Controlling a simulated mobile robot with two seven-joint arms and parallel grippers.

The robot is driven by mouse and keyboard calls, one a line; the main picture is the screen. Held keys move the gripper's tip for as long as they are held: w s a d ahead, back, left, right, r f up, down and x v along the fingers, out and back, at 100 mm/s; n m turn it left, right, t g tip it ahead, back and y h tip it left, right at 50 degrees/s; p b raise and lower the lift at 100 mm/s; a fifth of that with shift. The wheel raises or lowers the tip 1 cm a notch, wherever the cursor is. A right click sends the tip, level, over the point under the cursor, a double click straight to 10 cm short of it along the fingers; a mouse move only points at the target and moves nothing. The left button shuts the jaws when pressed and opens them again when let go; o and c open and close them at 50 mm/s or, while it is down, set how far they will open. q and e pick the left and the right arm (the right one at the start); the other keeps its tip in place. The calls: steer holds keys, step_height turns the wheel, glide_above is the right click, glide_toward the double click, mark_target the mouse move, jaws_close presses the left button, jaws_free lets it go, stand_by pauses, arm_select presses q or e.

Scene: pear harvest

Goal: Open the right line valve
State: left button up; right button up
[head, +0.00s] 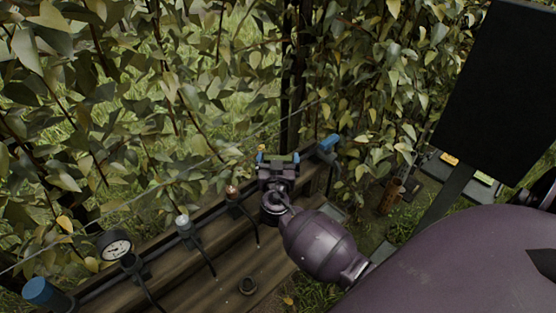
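My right gripper (278,158) is above the far part of the wooden bench, its blue-tipped fingers apart. It hides most of what lies under and behind it, and I cannot tell whether it touches a valve. A small yellow-orange piece (262,147) shows just behind its left finger. Along the pipe line, an orange-topped fitting (232,191) and a white-topped fitting (182,220) stand to the left of the gripper. A blue-topped fitting (328,143) stands to its right, at the far end. Which one is the right line valve is not clear. My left gripper is out of view.
A pressure gauge (116,245) and a blue cylinder (42,291) stand at the near left of the line. Leafy branches crowd behind the line. A dark panel (497,85) rises at right.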

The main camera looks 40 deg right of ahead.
steer(key=c, duration=0.6)
